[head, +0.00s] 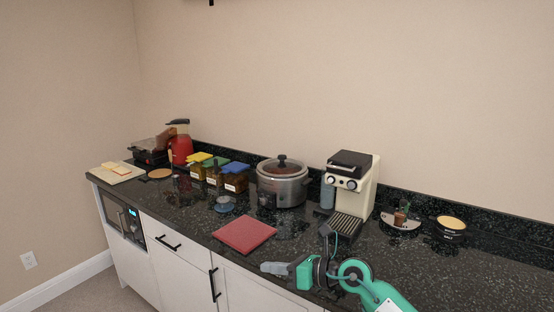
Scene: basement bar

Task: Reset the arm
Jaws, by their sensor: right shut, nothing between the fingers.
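My right arm, green and grey, comes in from the lower right. Its gripper (273,268) points left over the front edge of the counter, low in the head view. The grey fingers are together with nothing visible between them. The gripper is in front of and slightly right of a red square mat (245,234), apart from it in the picture. My left gripper is not in view.
On the dark speckled counter (455,280) stand a slow cooker (283,185), a coffee machine (354,190), a red blender (181,149), lidded containers (236,182), a cutting board (118,177) and a small yellow-topped bowl (450,227). The counter's right part is mostly clear.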

